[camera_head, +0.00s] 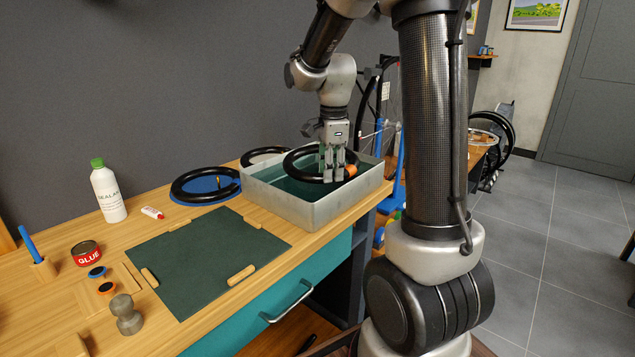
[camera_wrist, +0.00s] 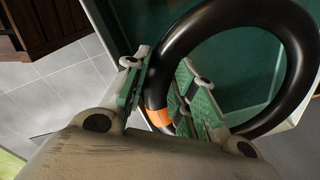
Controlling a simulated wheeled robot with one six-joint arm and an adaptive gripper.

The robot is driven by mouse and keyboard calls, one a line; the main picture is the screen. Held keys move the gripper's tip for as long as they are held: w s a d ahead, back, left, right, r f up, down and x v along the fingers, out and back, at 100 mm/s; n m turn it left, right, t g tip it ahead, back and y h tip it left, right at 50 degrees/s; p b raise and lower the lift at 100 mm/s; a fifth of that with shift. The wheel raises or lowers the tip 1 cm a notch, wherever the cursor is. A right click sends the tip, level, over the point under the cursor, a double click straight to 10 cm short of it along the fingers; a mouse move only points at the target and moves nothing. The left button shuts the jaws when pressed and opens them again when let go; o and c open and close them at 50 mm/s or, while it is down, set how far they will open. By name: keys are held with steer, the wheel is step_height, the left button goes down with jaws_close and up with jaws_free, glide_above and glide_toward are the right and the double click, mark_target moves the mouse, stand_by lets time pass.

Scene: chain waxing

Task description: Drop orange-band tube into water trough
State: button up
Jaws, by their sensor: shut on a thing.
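The orange-band tube (camera_head: 297,170) is a black ring with an orange band, held over the water trough. My gripper (camera_head: 338,174) points down and is shut on the tube beside its orange band. In the wrist view the tube (camera_wrist: 292,35) lies between the green-padded fingers (camera_wrist: 165,95), with the orange band (camera_wrist: 158,117) right at them. The water trough (camera_head: 305,215) is a grey metal box with dark green water, at the right end of the workbench. The tube is above or near the rim; its exact height over the water is hard to tell.
A green mat (camera_head: 208,262), a white bottle (camera_head: 108,192) and a glue tin (camera_head: 87,253) are on the bench (camera_head: 60,310).

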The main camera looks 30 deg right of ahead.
steer(key=o, duration=1.1)
steer(key=shift+r, duration=0.1)
steer(key=r, duration=1.2)
steer(key=shift+s+a, duration=0.1)
steer(key=shift+s, duration=0.2)
steer(key=shift+f, duration=0.1)
